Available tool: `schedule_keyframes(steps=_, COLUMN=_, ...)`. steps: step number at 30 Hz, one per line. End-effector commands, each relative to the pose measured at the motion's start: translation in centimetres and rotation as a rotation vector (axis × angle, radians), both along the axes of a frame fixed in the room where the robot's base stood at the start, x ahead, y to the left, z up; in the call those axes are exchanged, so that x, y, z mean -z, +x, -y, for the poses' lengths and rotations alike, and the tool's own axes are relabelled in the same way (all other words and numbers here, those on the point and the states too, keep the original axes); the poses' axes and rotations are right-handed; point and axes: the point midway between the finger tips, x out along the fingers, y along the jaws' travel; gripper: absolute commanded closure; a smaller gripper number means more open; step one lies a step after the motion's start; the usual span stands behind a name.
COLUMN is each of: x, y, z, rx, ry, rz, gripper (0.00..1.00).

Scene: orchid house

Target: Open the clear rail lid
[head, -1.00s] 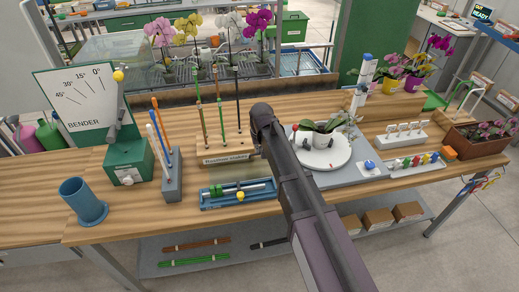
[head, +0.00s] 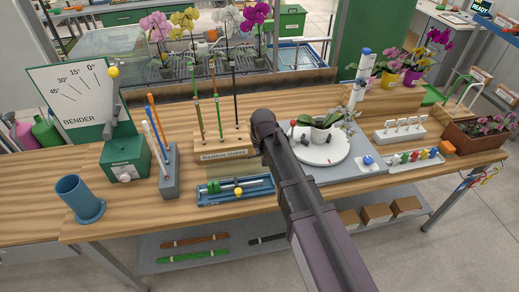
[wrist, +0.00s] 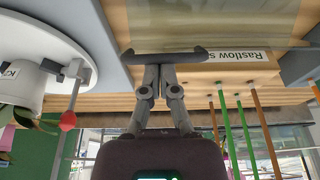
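A shallow blue tray (head: 205,198) with rods and a yellow knob lies at the bench's front edge. A faint see-through sheet, seemingly the clear lid (head: 243,172), shows just behind it. In the wrist view, a clear pane (wrist: 225,25) fills the top middle, right of centre. My gripper (wrist: 162,58) is dark, its finger links drawn together, with a dark crosswise bar at the tips by the pane's edge. I cannot tell whether it touches the pane. In the head view my own arm hides the gripper.
A wooden stake block (head: 222,146) with upright stakes stands behind the tray. A white turntable (head: 335,155) with a potted orchid is to its right. The green bender (head: 124,160) and a grey rod holder (head: 169,175) stand to the left.

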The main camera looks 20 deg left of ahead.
Motion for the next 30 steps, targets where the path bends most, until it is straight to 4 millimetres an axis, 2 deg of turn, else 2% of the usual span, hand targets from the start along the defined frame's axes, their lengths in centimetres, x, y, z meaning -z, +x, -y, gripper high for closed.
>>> schedule_keyframes(steps=13, x=0.0, y=0.2, z=-0.7, rx=-0.004, ry=0.000, rz=0.000, gripper=1.00)
schedule_keyframes(steps=23, x=0.0, y=2.6, z=-2.9, rx=-0.001, ry=0.000, rz=0.000, gripper=1.00)
schedule_keyframes(steps=24, x=-0.8, y=2.1, z=-2.5, rx=-0.001, ry=0.000, rz=-0.001, gripper=1.00)
schedule_keyframes(steps=30, x=-2.5, y=1.5, z=-2.0, rx=-0.002, ry=0.000, rz=-0.001, gripper=1.00)
